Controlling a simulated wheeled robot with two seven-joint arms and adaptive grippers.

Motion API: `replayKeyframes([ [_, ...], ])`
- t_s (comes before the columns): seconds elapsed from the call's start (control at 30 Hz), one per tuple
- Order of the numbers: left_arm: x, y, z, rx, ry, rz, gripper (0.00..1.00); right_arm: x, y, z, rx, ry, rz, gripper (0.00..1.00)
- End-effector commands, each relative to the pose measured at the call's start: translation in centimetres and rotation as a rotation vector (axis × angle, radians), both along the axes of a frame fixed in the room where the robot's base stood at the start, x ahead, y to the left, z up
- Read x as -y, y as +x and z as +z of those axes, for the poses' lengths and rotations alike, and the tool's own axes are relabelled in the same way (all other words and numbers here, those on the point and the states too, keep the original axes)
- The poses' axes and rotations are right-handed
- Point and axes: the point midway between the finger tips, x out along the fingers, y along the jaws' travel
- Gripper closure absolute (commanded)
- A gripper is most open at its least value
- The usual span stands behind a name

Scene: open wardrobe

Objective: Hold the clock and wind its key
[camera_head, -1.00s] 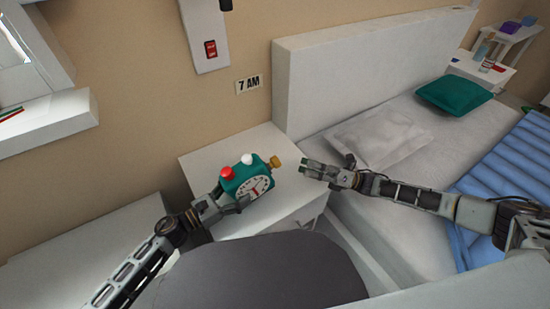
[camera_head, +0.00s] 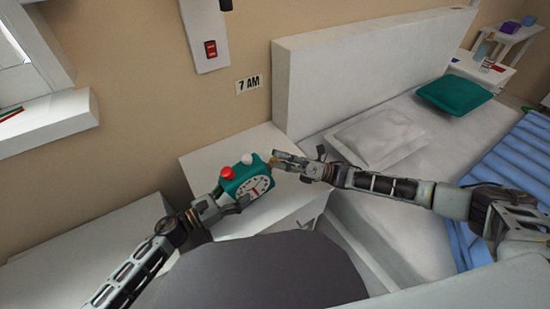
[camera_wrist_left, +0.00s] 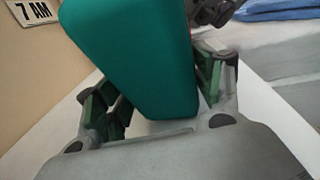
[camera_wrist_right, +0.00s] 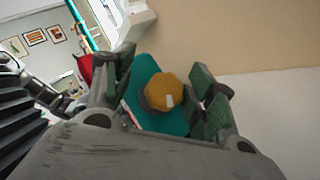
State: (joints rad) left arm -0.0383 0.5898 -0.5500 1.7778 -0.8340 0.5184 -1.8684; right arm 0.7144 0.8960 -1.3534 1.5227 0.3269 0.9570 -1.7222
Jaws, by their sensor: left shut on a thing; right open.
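The teal clock (camera_head: 240,180) has a white dial, a red knob and a white knob on top. It is over the white nightstand in the head view. My left gripper (camera_head: 232,200) is shut on the clock's body, which fills the space between its fingers in the left wrist view (camera_wrist_left: 130,60). The yellow key (camera_wrist_right: 166,92) sticks out of the clock's side in the right wrist view. My right gripper (camera_wrist_right: 168,98) is open, with its fingers on either side of the key. In the head view the right gripper (camera_head: 283,163) mostly hides the key.
The white nightstand (camera_head: 200,160) is under the clock. A bed with a white headboard (camera_head: 370,65) stands to the right, with a grey pillow (camera_head: 385,138) and a green pillow (camera_head: 455,94). A "7 AM" sign (camera_head: 249,84) is on the wall.

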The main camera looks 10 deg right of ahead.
Motion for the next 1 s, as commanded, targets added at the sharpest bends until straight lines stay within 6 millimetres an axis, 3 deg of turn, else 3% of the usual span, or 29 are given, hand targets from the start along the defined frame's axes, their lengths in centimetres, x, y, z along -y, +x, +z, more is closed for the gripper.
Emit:
replayKeyframes([
  [0.2, 0.1, 0.1, 0.2, 0.003, -0.003, -0.001, 0.52, -1.2, 0.3, 0.4, 0.001, -0.002, 0.001, 0.44],
  [0.53, 0.1, 0.1, 0.2, 0.003, -0.003, -0.001, 0.52, -1.4, 0.4, 0.4, 0.001, -0.001, 0.0, 0.44],
  [0.9, 0.0, 0.1, 0.2, 0.002, -0.002, 0.002, 0.52, -1.5, 0.3, 0.5, 0.001, 0.001, 0.003, 0.9],
  [1.0, 0.0, 0.1, 0.2, 0.001, -0.002, 0.003, 0.52, -1.5, 0.3, 0.5, 0.002, 0.002, 0.003, 0.9],
])
